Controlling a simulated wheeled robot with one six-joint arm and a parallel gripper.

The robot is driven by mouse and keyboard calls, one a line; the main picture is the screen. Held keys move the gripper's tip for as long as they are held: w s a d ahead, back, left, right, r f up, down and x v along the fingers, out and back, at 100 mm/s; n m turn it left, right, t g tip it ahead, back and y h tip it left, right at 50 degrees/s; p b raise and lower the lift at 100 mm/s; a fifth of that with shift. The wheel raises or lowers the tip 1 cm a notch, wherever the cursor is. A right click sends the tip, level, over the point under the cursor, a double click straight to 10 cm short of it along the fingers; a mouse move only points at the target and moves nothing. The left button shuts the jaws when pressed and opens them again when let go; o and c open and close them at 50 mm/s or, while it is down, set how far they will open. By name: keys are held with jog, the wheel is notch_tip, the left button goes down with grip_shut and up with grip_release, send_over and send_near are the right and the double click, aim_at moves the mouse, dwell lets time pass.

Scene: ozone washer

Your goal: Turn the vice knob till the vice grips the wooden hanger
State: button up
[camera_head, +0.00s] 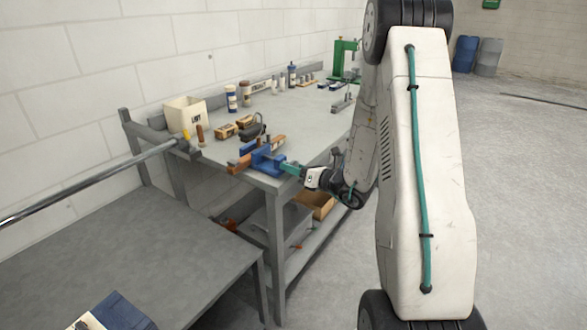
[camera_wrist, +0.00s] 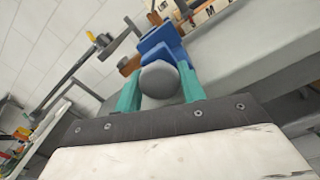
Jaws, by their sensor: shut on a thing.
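The blue vice (camera_head: 266,160) sits at the near corner of the workbench; it also shows in the wrist view (camera_wrist: 161,43). Its round grey knob (camera_wrist: 160,80) faces my wrist camera. My gripper (camera_head: 290,168) has its teal fingers on both sides of the knob and is shut on it. A brown wooden piece (camera_head: 238,165), likely the wooden hanger, sticks out on the left of the vice and shows in the wrist view (camera_wrist: 130,66). Whether the vice jaws touch it is too small to tell.
The workbench (camera_head: 310,117) holds a white box (camera_head: 185,115), bottles, small brown boxes and a green machine (camera_head: 345,58) at the far end. A lower grey table (camera_head: 150,245) stands at front left. A metal bar (camera_head: 90,180) crosses above it. Open floor lies right.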

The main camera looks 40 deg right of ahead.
jog(key=shift+m, duration=0.6)
jog(key=o, duration=0.9)
jog(key=shift+c, duration=0.2)
jog(key=shift+s, duration=0.1)
jog(key=v, duration=0.7)
jog(key=shift+s, duration=0.3)
jog(key=shift+d, duration=0.1)
